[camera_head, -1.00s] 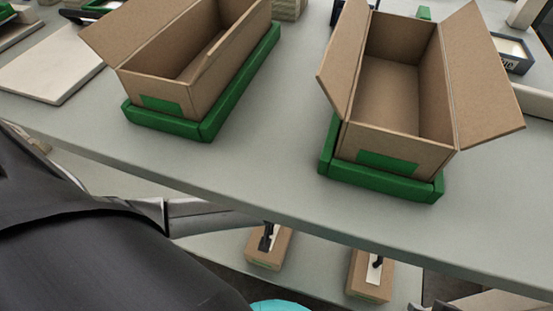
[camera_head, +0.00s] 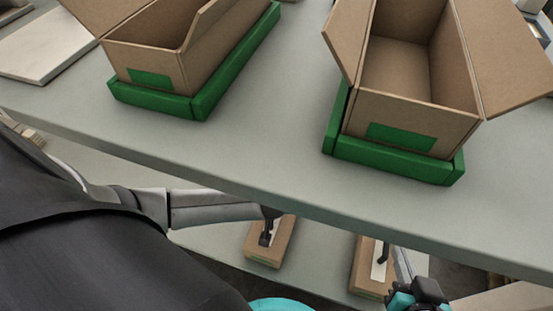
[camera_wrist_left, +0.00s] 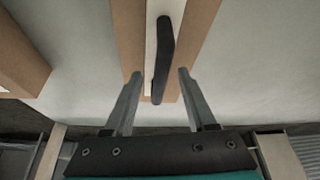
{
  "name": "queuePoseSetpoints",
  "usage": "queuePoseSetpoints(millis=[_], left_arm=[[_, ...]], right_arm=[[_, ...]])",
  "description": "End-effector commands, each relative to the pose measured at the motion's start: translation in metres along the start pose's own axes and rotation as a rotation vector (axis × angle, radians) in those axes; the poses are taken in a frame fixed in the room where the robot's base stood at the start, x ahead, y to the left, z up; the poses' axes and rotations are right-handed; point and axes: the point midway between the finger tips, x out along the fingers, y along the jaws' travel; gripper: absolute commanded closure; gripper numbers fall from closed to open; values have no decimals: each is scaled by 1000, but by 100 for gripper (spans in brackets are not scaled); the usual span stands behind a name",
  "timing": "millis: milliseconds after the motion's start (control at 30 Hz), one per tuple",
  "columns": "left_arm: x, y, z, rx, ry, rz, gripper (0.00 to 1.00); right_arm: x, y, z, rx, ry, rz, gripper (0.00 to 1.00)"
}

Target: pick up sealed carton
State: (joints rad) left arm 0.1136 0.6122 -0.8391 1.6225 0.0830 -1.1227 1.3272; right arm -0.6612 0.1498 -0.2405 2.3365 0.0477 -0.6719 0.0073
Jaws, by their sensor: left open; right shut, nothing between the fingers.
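Two closed brown cartons lie on the lower grey surface in the head view, a left one (camera_head: 283,240) and a right one (camera_head: 362,268). Each has a pale strip and a black handle on top. In the left wrist view my left gripper (camera_wrist_left: 160,73) is open, with one finger toward each side of a carton (camera_wrist_left: 131,40). Its black handle (camera_wrist_left: 162,60) stands between the fingers; contact cannot be told. A second carton (camera_wrist_left: 18,60) shows at the left there.
The grey upper table (camera_head: 250,165) overhangs the cartons. On it, two open boxes (camera_head: 150,55) (camera_head: 405,115) stand in green trays (camera_head: 150,100) (camera_head: 395,158). A pale board (camera_head: 45,50) lies at the left. The upper table's front strip is clear.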

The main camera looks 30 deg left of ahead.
Motion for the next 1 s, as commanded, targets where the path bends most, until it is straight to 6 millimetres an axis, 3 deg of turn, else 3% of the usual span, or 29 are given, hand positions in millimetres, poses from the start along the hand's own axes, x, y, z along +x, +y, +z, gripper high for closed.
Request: queuePoseSetpoints(millis=[533,1000], left_arm=[[7,0,0,0,1,-1,45],[7,-1,0,0,1,-1,98]], right_arm=[[3,-9,-5,10,91,-24,100],[3,-8,-5,10,90,-23,100]])
